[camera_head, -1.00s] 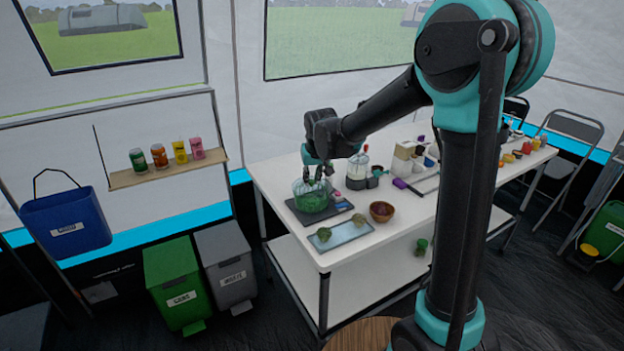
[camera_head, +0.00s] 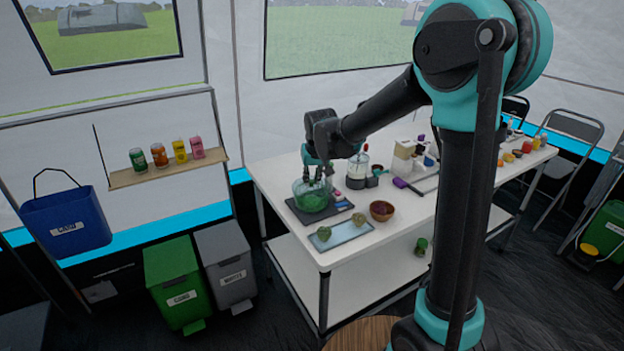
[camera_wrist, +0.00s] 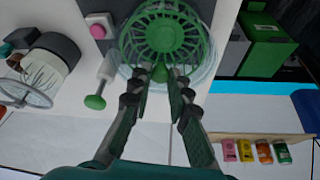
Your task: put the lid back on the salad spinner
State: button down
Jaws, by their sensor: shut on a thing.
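The salad spinner (camera_head: 313,203) stands on a dark mat at the table's near left corner. Its bowl is clear, and a green slatted basket (camera_wrist: 165,30) shows in the wrist view. My gripper (camera_wrist: 161,80) points down over the spinner, its fingers shut on the green knob (camera_wrist: 160,72) of the lid. The lid looks clear and its outline is hard to make out against the bowl. I cannot tell whether it touches the rim all round. In the head view my gripper (camera_head: 317,177) is right above the bowl.
A pale blue tray (camera_head: 352,232) with two round green items is in front of the spinner. A brown bowl (camera_head: 381,210) stands to its right, and a clear jar (camera_head: 357,171) behind.

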dwell(0.3)
jog(key=c, duration=1.3)
grip_release()
jog(key=shift+c, duration=0.2)
jog(key=shift+o, duration=0.3)
jog(key=o, duration=0.4)
jog(key=shift+r, duration=0.1)
jog(key=shift+r, duration=3.4)
grip_shut()
